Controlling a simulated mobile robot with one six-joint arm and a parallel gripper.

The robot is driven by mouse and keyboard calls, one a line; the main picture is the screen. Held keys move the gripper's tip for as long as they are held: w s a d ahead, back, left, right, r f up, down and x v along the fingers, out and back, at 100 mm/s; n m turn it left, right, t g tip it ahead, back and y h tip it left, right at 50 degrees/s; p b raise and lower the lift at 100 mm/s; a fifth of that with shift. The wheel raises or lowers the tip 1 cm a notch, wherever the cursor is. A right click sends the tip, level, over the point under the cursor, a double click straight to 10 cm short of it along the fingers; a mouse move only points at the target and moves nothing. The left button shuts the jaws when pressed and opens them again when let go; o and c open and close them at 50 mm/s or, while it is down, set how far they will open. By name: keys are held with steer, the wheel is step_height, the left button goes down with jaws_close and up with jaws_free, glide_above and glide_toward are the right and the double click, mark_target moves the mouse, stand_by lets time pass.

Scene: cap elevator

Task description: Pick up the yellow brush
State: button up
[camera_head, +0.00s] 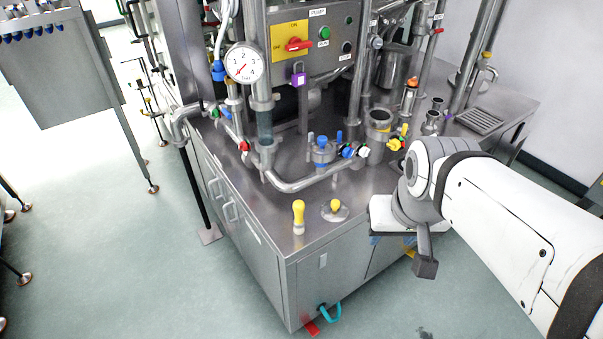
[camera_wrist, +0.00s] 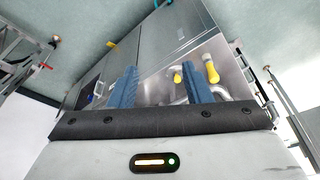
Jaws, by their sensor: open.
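The yellow brush (camera_head: 299,215) stands upright near the front corner of the steel counter, with a yellow handle and a pale base. It also shows in the wrist view (camera_wrist: 211,72), just outside the right-hand finger. Beside it, a yellow-knobbed round metal piece (camera_head: 335,208) sits on the counter; its knob shows in the wrist view (camera_wrist: 177,76). My gripper (camera_wrist: 159,67) has its blue fingers spread apart with nothing held between them. In the head view my gripper (camera_head: 393,240) is right of the brush, beyond the counter's edge, partly hidden by my wrist.
A control panel with a red switch (camera_head: 298,44) is above. A teal handle (camera_head: 330,312) sticks out low in front. Open floor lies left.

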mark_target(302, 217)
steer(key=shift+o, duration=0.2)
steer(key=a+f+m+g+y+b, duration=0.4)
steer(key=a+f, duration=0.4)
steer(key=f, duration=0.3)
steer(key=y+b, duration=0.1)
steer(key=b, duration=0.1)
steer(key=shift+w+m+b, duration=0.3)
steer(key=shift+w, duration=0.1)
steer(key=w+a+f+m+t+y+b, duration=0.4)
steer(key=w+a+f+m+y+b, duration=0.2)
steer(key=w+f+m+y+b, duration=0.5)
steer(key=w+d+f+m+t+h+b, duration=0.1)
steer(key=w+d+f+m+t, duration=0.15)
steer(key=w+m, duration=0.2)
steer(key=w+d+f+m+t, duration=0.1)
steer(key=w+f+m+t, duration=0.1)
steer(key=w+m+t, duration=0.3)
steer(key=shift+n+g, duration=0.35)
steer(key=shift+g, duration=0.1)
steer(key=x, duration=0.7)
steer(key=shift+w+a, duration=0.1)
steer(key=shift+w, duration=0.5)
steer(key=shift+c, duration=0.6)
jaws_close()
